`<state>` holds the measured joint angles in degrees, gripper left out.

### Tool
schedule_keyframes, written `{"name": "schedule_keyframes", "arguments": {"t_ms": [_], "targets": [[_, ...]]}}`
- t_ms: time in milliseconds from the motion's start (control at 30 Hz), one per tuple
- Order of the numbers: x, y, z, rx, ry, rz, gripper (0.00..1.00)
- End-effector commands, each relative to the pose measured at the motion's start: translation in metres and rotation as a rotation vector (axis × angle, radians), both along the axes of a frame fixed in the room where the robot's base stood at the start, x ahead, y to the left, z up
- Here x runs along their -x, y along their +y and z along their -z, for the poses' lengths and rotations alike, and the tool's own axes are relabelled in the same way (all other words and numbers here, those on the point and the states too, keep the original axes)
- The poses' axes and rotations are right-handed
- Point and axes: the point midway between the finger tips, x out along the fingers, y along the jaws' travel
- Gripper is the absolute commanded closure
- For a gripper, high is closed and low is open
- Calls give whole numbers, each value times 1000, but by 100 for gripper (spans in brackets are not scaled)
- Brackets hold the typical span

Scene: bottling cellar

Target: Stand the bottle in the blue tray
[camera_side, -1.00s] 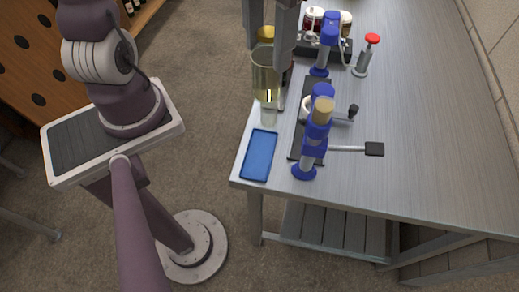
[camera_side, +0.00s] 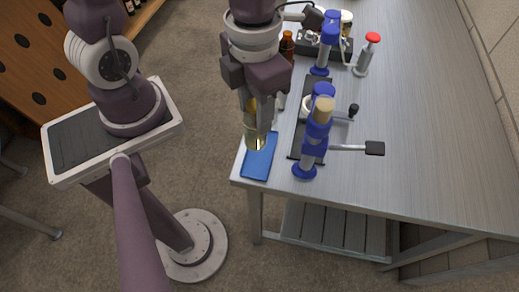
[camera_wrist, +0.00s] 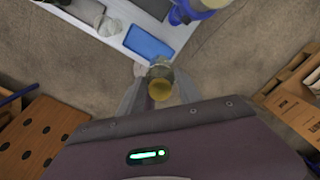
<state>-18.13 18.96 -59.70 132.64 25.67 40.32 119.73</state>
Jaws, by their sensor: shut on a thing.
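The blue tray (camera_side: 258,168) lies flat at the near left corner of the grey bench. It also shows in the wrist view (camera_wrist: 148,43). My gripper (camera_side: 258,130) is shut on the bottle (camera_side: 255,143), a clear glass one with yellowish contents. In the side view the bottle's lower end overlaps the far end of the tray; I cannot tell whether it touches. In the wrist view the bottle (camera_wrist: 160,82) sits between my two fingers. My fingers hide much of it in the side view.
A blue bench device with a lever (camera_side: 318,125) stands close right of the tray. Behind are a second blue device (camera_side: 328,45), a brown bottle (camera_side: 287,45) and a red-topped tool (camera_side: 368,55). The bench's right side is clear. Open floor lies left of the tray.

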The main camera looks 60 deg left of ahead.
Motion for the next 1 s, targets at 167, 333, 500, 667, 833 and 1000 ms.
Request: {"name": "schedule_keyframes", "arguments": {"t_ms": [167,333,500,667,833,1000], "targets": [[2,-1,40,-2,7,7,100],[2,0,68,-3,5,5,100],[1,0,96,-2,3,5,100],[0,0,100,0,1,1,100],[0,0,101,0,1,2,100],[0,0,102,0,1,1,37]]}}
